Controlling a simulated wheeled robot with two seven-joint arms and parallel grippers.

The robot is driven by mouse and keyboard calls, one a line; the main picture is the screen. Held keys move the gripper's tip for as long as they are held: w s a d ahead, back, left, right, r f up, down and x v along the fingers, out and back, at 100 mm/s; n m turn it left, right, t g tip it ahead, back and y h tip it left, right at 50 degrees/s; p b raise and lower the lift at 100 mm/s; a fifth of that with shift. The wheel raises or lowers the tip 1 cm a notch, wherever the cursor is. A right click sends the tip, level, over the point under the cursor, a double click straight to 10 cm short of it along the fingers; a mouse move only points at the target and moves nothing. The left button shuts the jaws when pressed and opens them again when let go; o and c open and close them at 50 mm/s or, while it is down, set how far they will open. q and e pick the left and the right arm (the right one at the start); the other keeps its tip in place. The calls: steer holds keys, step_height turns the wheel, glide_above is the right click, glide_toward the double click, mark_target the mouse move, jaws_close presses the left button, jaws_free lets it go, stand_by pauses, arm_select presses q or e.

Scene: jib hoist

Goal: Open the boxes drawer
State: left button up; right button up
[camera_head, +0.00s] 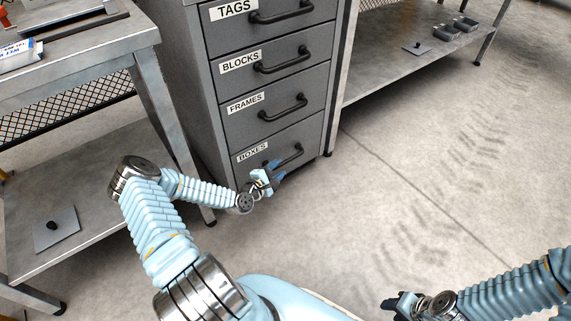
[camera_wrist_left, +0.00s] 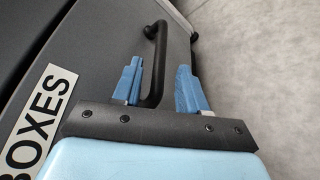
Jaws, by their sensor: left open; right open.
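The boxes drawer (camera_head: 240,167) is the lowest drawer of the grey cabinet and looks shut. Its white BOXES label (camera_head: 252,151) also shows large at the left of the left wrist view (camera_wrist_left: 40,115). Its black bar handle (camera_head: 292,156) shows in the left wrist view (camera_wrist_left: 158,60) between the two blue fingers. My left gripper (camera_head: 274,172) is open at this handle, with one finger on each side of the bar. I cannot tell whether a finger touches it. My right gripper (camera_head: 392,304) is open and empty at the bottom right, low over the floor.
The TAGS (camera_head: 232,9), BLOCKS (camera_head: 240,61) and FRAMES (camera_head: 245,103) drawers above look shut. A metal table (camera_head: 95,45) with a low shelf stands left of the cabinet. Another shelf (camera_head: 390,65) is at the right. The floor (camera_head: 400,190) before the cabinet is clear.

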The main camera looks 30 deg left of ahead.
mark_target(284, 164)
arm_select(q)
steer(key=shift+x, duration=2.3)
steer(key=shift+c, duration=0.3)
jaws_close()
steer(key=shift+f, duration=0.1)
